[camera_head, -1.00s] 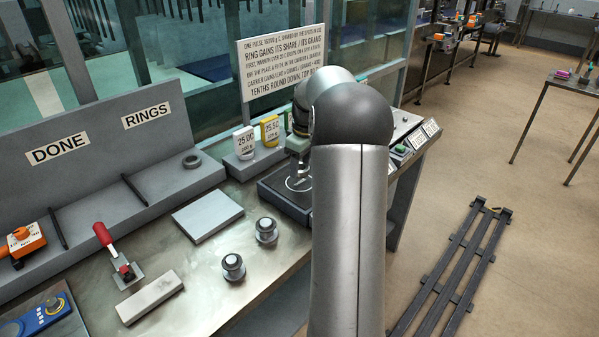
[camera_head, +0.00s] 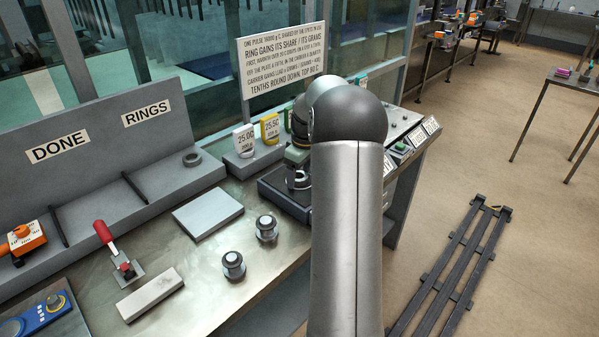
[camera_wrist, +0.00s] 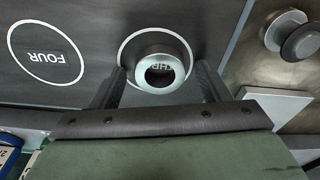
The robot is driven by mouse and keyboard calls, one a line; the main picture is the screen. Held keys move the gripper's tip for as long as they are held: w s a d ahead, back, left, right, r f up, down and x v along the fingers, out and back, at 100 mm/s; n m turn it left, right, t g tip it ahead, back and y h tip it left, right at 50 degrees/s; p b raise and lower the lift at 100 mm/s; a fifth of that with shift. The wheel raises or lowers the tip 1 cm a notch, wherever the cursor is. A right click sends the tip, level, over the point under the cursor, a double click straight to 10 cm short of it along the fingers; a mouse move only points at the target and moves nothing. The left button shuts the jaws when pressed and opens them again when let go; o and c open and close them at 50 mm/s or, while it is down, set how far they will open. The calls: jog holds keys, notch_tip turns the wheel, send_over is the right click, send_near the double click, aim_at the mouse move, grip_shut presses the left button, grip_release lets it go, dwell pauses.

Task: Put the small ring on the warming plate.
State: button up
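A small silvery ring (camera_wrist: 160,58) is on the dark warming plate (camera_wrist: 95,20), inside a white marked circle; part of a label shows through its hole. In the head view the ring (camera_head: 298,181) shows on the plate (camera_head: 284,200), partly blocked by my arm. My gripper (camera_wrist: 160,75) is over the plate, its fingers on either side of the ring. A gap appears between each finger and the ring, so it looks open. A second plate circle, marked FOUR (camera_wrist: 45,52), is empty.
A dark ring (camera_head: 192,160) is on the RINGS shelf. Two spool-like metal pieces (camera_head: 234,266) (camera_head: 266,228) and a flat grey block (camera_head: 207,213) are on the bench. Tags marked 25.0C (camera_head: 244,140) and 25.5C (camera_head: 270,129) stand behind the plate.

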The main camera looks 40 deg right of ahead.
notch_tip(320, 180, up, 12)
jog(key=s, duration=0.1)
jog(key=s+a, duration=0.2)
jog(key=a, duration=0.7)
jog(key=s+a+f+m, duration=0.1)
jog(key=s+a, duration=0.2)
jog(key=a, duration=0.3)
jog(key=s+a, duration=0.4)
jog(key=a, duration=0.3)
jog(key=s+a+f+m, duration=0.1)
jog(key=s+a+f, duration=0.1)
jog(key=s, duration=0.3)
jog(key=s+a+f, duration=0.3)
jog(key=s+a, duration=0.2)
jog(key=s, duration=0.1)
jog(key=s+a+f+m+g, duration=0.1)
jog(key=s+a+f, duration=0.2)
jog(key=s, duration=0.3)
jog(key=shift+s+a+f+m, duration=0.25)
jog(key=shift+a+m, duration=0.05)
jog(key=shift+a, duration=0.2)
